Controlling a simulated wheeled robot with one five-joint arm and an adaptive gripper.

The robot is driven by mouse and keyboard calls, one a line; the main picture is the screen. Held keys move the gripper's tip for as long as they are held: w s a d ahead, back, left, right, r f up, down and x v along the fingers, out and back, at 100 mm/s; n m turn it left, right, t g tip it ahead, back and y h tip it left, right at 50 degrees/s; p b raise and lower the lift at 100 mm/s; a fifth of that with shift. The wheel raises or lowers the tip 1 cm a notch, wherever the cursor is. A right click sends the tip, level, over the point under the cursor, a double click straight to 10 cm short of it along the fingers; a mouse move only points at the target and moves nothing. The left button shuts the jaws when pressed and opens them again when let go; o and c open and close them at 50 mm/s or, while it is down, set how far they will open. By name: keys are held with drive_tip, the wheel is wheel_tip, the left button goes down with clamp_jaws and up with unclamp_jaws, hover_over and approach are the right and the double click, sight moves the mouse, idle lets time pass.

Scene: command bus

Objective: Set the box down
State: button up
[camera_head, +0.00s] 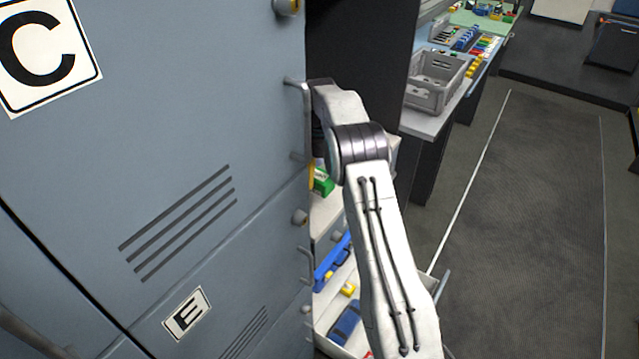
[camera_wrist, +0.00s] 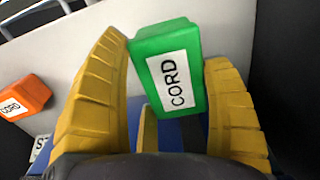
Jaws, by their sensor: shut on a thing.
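My gripper (camera_wrist: 165,50) has two ribbed yellow fingers, shut on a green box (camera_wrist: 167,73) with a white label reading CORD. The box sits between the fingers, slightly tilted in the wrist view, with its lower end near a blue surface. Whether it touches anything below cannot be told. In the head view a small part of the green box (camera_head: 323,182) shows beside the locker edge, above a pale surface (camera_head: 328,212). My arm and the locker hide most of my gripper there.
An orange box (camera_wrist: 26,96) labelled CORD lies at the left in the wrist view. A grey locker (camera_head: 180,130) with handles fills the left of the head view. An open drawer (camera_head: 335,343) holds blue and yellow items. A grey crate (camera_head: 436,80) stands on a side table.

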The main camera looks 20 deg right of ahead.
sight(319, 172)
drive_tip(key=shift+f+p, duration=1.45)
drive_tip(key=shift+p, duration=0.75)
drive_tip(key=shift+f+p, duration=0.4)
drive_tip(key=shift+f, duration=0.25)
drive_tip(key=shift+f, duration=0.1)
drive_tip(key=o, duration=1.3)
drive_tip(key=shift+c, duration=0.2)
wheel_tip(319, 172, up, 8)
drive_tip(key=p, duration=0.4)
drive_tip(key=shift+a, duration=0.1)
drive_tip(key=shift+r, duration=2.15)
